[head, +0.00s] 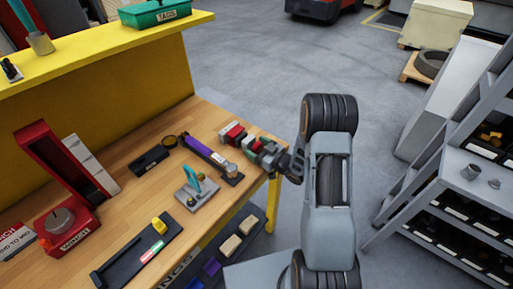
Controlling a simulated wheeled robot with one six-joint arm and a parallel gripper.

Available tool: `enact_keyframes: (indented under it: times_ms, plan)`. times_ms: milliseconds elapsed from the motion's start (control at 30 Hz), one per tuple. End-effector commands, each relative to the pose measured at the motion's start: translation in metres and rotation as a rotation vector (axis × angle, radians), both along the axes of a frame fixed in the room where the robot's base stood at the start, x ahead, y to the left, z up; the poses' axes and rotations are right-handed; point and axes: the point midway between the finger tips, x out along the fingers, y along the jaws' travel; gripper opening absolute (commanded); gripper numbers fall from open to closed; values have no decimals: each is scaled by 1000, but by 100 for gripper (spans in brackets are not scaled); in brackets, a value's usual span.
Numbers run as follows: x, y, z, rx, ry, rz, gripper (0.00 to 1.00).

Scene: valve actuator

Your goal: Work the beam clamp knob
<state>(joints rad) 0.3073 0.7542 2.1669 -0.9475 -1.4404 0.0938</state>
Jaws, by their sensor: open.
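I cannot tell for certain which item is the beam clamp knob. A purple bar (203,149) lies on the wooden bench, with a dark block and small fitting (232,174) at its near right end. A grey round knob (60,219) sits on the red fixture at the left. My gripper (268,153) is small in view at the bench's right edge, right of the purple bar and beside red and green blocks. It is open. Its fingertips are hard to make out, and no grip on anything shows.
A grey plate with a teal lever (194,189) and a black tray with a yellow knob (158,226) stand on the wooden bench (120,203). A yellow shelf (100,50) rises behind. Bins are below the bench; a grey rack (470,165) stands right. Open floor lies beyond.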

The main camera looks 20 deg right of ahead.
Motion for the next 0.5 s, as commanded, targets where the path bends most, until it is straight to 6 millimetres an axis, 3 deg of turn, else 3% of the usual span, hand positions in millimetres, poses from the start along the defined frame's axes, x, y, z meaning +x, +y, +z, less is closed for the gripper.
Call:
enact_keyframes:
  times_ms: [167, 500]
  plan:
    - [0, 0, 0, 0, 0, 0, 78]
    - [0, 0, 0, 0, 0, 0, 45]
